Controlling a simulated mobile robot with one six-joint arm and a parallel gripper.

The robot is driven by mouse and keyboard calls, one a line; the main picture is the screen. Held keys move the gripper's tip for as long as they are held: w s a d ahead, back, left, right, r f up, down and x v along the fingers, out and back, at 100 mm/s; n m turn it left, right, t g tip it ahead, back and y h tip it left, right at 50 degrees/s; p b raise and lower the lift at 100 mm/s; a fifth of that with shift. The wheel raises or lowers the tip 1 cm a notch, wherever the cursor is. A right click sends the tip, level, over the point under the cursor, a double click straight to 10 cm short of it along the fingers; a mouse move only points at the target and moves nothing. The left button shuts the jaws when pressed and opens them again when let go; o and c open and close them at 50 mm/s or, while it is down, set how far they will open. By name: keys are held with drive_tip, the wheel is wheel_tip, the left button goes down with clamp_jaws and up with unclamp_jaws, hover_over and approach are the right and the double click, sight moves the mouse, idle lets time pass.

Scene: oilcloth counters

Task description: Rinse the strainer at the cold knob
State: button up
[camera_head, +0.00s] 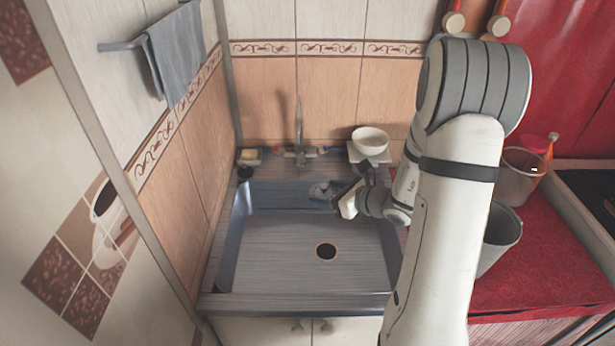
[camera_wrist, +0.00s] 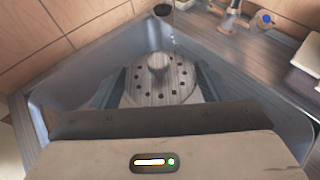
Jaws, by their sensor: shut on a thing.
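The strainer (camera_wrist: 150,95) is a pale round disc with a ring of holes and a raised knob in its middle. In the wrist view it sits between the two fingers of my gripper (camera_wrist: 160,82), which is shut on it. My gripper also shows in the head view (camera_head: 340,203), low over the back right of the sink, where a small pale patch by its tip is too small to make out. The cold knob (camera_wrist: 265,18), marked blue, is at the upper right of the wrist view, beside the faucet (camera_head: 299,130).
The sink basin (camera_head: 290,252) is otherwise empty, with a dark round drain (camera_head: 326,251). A white bowl (camera_head: 370,140) stands behind it on the right. A dark small cup-like thing (camera_head: 245,172) is at the back left corner. A grey bucket (camera_head: 500,235) stands right of my arm.

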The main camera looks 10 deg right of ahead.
drive_tip(key=s+d+r+p, duration=0.1)
drive_tip(key=s+r+p, duration=0.1)
drive_tip(key=s+r, duration=0.2)
drive_tip(key=shift+s+d, duration=0.3)
drive_tip(key=shift+d, duration=0.1)
idle(0.6)
drive_tip(key=m+t+h, duration=0.2)
drive_tip(key=m+h, duration=0.1)
hover_over(314, 186)
drive_tip(key=s+d, duration=0.1)
drive_tip(key=shift+r, duration=0.35)
drive_tip(key=shift+w+a+m+h, duration=0.55)
drive_tip(key=shift+m+h, duration=0.15)
